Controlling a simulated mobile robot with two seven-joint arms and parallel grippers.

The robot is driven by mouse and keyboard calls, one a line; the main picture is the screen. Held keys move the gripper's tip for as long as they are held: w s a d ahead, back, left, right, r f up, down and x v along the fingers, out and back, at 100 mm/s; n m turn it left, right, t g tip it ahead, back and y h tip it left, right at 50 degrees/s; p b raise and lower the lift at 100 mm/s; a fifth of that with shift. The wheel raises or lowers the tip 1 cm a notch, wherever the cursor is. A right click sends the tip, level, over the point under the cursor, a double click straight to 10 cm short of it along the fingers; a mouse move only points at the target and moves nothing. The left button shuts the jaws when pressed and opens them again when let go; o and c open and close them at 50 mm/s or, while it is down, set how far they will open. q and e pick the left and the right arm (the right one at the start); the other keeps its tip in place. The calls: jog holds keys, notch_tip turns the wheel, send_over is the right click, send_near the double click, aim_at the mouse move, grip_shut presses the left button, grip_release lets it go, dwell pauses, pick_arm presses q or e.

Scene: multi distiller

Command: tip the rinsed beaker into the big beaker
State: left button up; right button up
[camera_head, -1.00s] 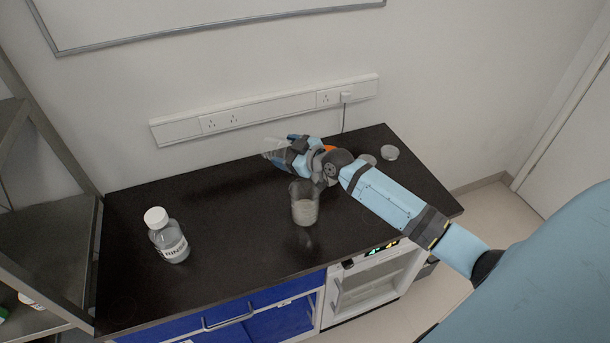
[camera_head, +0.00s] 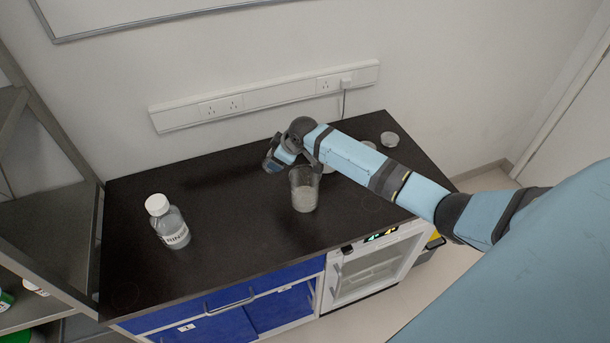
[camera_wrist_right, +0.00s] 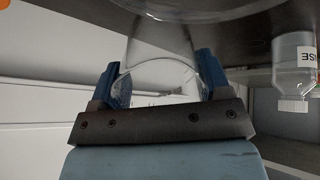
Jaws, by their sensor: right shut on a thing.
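The big beaker (camera_head: 304,190) stands upright on the black bench, with pale contents low in it. My right gripper (camera_head: 273,160) is left of and behind its rim, its arm passing behind and above the beaker. In the right wrist view the blue fingers of my right gripper (camera_wrist_right: 158,84) are shut on a clear glass beaker (camera_wrist_right: 160,50). That held beaker is hidden by the gripper in the head view. The wrist picture is upside down, so the gripper is rolled over. A round glass edge shows at its top; I cannot tell whose. My left gripper is not in view.
A capped rinse bottle (camera_head: 168,222) stands at the bench's left; it also shows inverted in the wrist view (camera_wrist_right: 294,70). Small round dishes (camera_head: 390,139) lie at the back right. A socket strip (camera_head: 265,96) runs along the wall. The bench's left middle is clear.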

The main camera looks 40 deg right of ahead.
aim_at(267, 157)
jog(key=w+f+g, duration=0.1)
jog(key=w+a+f+g+h, duration=0.1)
jog(key=w+g, duration=0.1)
jog(key=shift+f, duration=0.1)
jog(key=w+g, duration=0.1)
jog(key=f+g+h+b, duration=0.1)
jog(key=shift+w+a+f+g, duration=0.25)
jog(key=shift+w+a+g, duration=0.1)
jog(key=shift+w+g, duration=0.05)
jog(key=shift+w, duration=0.1)
dwell(0.4)
